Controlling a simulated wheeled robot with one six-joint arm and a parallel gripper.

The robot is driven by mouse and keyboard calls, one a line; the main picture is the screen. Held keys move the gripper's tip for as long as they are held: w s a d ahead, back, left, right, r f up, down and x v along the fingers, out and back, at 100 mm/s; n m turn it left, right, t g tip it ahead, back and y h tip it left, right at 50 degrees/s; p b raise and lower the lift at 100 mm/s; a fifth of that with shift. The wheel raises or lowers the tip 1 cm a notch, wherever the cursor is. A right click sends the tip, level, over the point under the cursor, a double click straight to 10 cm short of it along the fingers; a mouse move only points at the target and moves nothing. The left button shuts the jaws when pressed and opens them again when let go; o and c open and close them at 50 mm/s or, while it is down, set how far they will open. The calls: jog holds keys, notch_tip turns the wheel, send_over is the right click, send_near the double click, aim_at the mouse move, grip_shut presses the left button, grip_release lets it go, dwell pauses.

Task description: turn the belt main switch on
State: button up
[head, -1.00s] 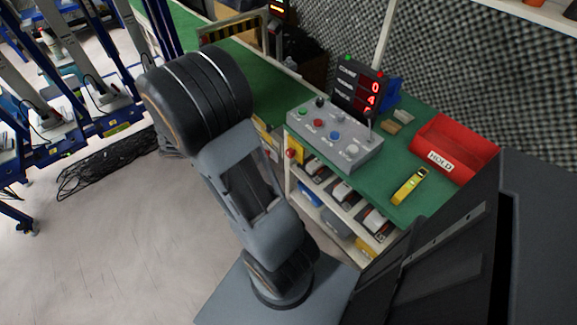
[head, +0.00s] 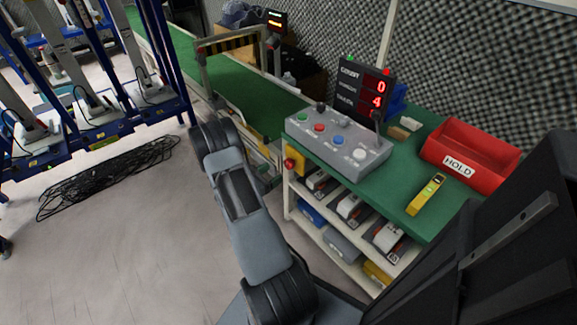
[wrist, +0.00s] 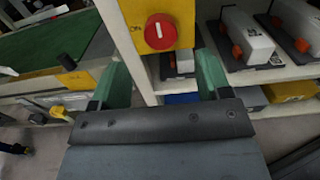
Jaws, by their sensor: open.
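A red rotary knob (wrist: 160,32) with a pale pointer mark sits on a yellow plate (wrist: 178,12) at the top of the wrist view. The mark looks roughly vertical. I take it for the belt main switch; it also shows in the head view (head: 291,164) on the bench's left front corner. My gripper (wrist: 163,78) is open and empty, its two green fingers spread wide. The knob appears ahead of the fingers, between their lines and apart from them. In the head view my gripper is not visible.
A grey button box (head: 338,140) with a lever stands on the green bench, before a red-digit display (head: 364,92). A red HOLD bin (head: 468,153) and a yellow tool (head: 426,194) lie right. Shelves below hold several devices. The green conveyor (head: 240,88) runs behind.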

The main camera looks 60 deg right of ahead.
aim_at(287, 164)
jog(key=b+x, duration=0.1)
jog(key=x, duration=0.7)
jog(key=shift+s+d, duration=0.1)
jog(key=shift+d, duration=0.15)
jog(key=shift+c, duration=0.3)
jog(key=c, duration=0.8)
jog(key=shift+c, duration=0.2)
